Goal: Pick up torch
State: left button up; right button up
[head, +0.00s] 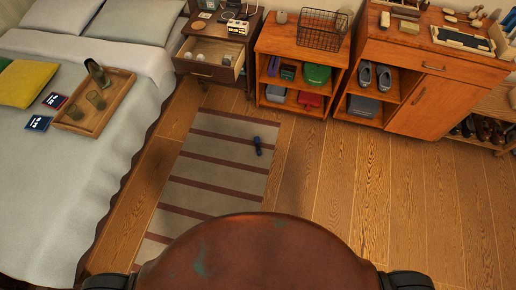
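Neither of my grippers shows in the head view.
A bed (90,170) with a wooden tray (72,125) fills the left. A nightstand with an open drawer (228,68), an orange shelf (285,42) bearing a wire basket (320,36), and a wooden cabinet (430,104) line the back. Wooden floor (385,190) is clear to the right.

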aim_at(256, 139)
jog(key=u, duration=0.45)
jog(key=i, duration=0.65)
jog(key=u, duration=0.55)
jog(key=i, duration=0.9)
jog(key=z, duration=0.8)
jog(key=i, duration=0.9)
jog(key=z, duration=0.75)
